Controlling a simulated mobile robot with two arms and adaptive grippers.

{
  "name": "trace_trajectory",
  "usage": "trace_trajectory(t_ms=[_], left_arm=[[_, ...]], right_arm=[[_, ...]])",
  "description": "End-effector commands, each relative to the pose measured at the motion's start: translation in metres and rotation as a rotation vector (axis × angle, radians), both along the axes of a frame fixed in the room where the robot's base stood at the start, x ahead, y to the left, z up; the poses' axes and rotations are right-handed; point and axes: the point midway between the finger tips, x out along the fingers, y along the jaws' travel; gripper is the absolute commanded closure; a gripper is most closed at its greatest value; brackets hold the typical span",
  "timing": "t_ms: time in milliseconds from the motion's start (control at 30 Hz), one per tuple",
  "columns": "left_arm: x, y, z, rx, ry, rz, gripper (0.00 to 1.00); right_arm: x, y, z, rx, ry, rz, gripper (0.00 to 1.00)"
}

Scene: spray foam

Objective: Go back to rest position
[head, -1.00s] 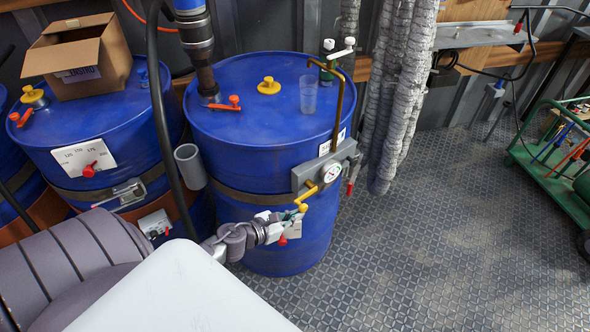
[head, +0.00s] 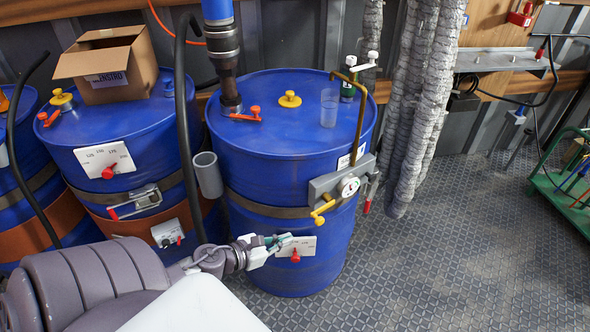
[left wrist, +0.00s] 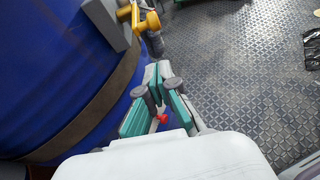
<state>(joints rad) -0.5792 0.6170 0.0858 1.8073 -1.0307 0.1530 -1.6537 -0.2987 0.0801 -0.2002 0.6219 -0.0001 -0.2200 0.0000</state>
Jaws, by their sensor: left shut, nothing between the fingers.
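My left gripper (head: 284,241) is in front of the blue drum (head: 290,150), just below and left of the yellow valve handle (head: 322,211). It is shut and empty. In the left wrist view the gripper (left wrist: 158,80) shows its two green-lined fingers together at the tips, with the yellow handle (left wrist: 150,22) beyond and apart from them. A white plate with a red knob (head: 295,255) sits by the fingers, partly hidden by them. My right gripper is in neither view.
A second blue drum (head: 105,150) with an open cardboard box (head: 110,65) on it stands at left. Silver hoses (head: 405,120) hang right of the near drum. A green cart (head: 565,185) stands far right. The patterned floor (head: 450,250) between is clear.

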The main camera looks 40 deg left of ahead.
Motion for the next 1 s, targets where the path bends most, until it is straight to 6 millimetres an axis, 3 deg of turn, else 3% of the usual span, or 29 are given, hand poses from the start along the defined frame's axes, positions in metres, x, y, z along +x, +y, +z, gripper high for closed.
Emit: trace_trajectory(t_ms=[767,867,967,1000], left_arm=[[-0.007,0.003,0.000,-0.021,0.012,0.017,1.00],[-0.012,0.014,-0.024,-0.151,0.072,0.119,1.00],[-0.029,0.029,-0.075,-0.418,0.187,0.334,1.00],[-0.040,0.034,-0.101,-0.552,0.241,0.448,1.00]], right_arm=[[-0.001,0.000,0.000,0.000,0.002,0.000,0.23],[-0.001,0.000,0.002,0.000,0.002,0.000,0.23],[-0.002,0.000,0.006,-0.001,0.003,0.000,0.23],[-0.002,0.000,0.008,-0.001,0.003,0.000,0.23]])
